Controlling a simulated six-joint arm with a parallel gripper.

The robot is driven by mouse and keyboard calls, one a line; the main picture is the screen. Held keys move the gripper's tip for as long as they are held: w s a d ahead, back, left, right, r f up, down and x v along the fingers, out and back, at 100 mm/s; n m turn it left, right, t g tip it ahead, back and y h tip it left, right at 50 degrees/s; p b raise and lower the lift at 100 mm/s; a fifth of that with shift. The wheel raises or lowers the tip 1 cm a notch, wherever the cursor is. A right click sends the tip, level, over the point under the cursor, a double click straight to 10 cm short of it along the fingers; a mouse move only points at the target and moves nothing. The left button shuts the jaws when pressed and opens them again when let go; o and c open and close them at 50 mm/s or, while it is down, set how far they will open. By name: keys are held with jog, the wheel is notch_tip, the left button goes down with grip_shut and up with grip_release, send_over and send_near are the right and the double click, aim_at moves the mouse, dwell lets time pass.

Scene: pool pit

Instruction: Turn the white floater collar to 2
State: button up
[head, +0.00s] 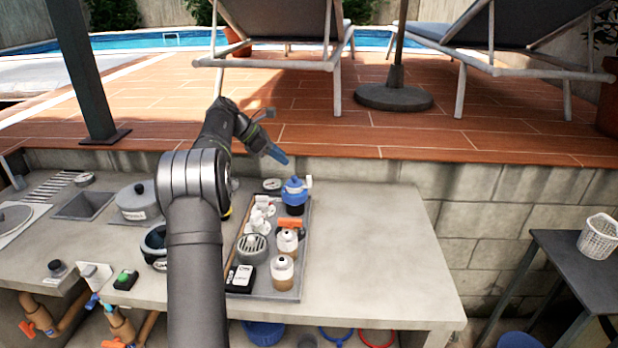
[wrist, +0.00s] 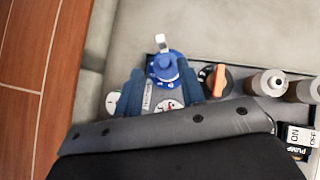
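My gripper (head: 271,136) is raised above the far end of the grey tray. In the wrist view my gripper (wrist: 161,92) has its two blue fingers well apart, with nothing visibly held. A blue device (head: 294,194) with a white side piece stands upright at the tray's far right corner. In the wrist view this blue device (wrist: 166,68) shows just ahead of the fingers, with small white marks round its base. White parts (head: 262,206) stand left of it; a white piece with red marks (wrist: 168,105) shows between the fingers.
The tray (head: 304,225) also holds an orange-handled valve (head: 290,223), two capped bottles (head: 283,271), a grey round grate (head: 251,247) and a pump switch box (head: 240,278). A grey pot (head: 138,203) stands left. The counter's right side (head: 375,240) is clear. A block wall (head: 380,171) rises behind.

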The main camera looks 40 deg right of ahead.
aim_at(309, 176)
jog(key=x, duration=1.3)
grip_shut()
